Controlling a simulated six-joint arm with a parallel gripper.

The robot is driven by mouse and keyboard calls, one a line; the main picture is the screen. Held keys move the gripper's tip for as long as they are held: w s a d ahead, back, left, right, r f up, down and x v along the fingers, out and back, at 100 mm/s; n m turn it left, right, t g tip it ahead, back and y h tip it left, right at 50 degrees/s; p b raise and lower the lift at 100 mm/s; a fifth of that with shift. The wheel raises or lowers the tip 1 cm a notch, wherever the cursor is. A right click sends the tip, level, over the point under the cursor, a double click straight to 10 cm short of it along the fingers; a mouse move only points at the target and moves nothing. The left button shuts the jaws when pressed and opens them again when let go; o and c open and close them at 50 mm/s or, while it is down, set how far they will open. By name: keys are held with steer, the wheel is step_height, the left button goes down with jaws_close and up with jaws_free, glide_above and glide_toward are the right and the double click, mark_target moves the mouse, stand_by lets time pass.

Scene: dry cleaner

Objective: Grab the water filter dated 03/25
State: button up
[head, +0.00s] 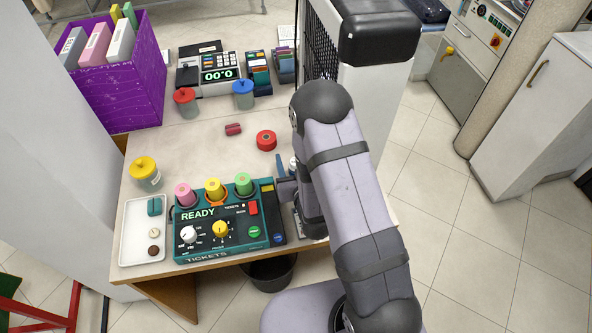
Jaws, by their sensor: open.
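No date such as 03/25 can be read on anything, so I cannot tell which thing is the water filter. Candidates are a yellow-topped jar (146,175) at the table's left, a red-topped jar (185,103) and a blue-topped jar (243,95) near the back. Pink (184,194), yellow (215,190) and green (243,184) cylinders stand on the ticket machine. My gripper (281,176) is open, right of the green cylinder and low over the table's right side. My arm partly hides it and a small pale thing beside it.
The teal ticket machine (222,239) fills the table's front. A white tray (130,240) with small items lies left of it. A red roll (266,140) and a small red piece (233,129) lie mid-table. A register (207,72) and purple box (120,92) stand behind.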

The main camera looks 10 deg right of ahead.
steer(key=shift+w+f, duration=0.15)
steer(key=shift+w, duration=0.2)
steer(key=c, duration=1.2)
steer(key=shift+a+r, duration=0.1)
steer(key=shift+r, duration=0.15)
steer(key=shift+a+r+b, duration=0.1)
steer(key=shift+b, duration=0.25)
step_height(320, 180, up, 11)
steer(key=a+b, duration=0.3)
steer(key=a, duration=1.6)
steer(key=shift+a, duration=0.3)
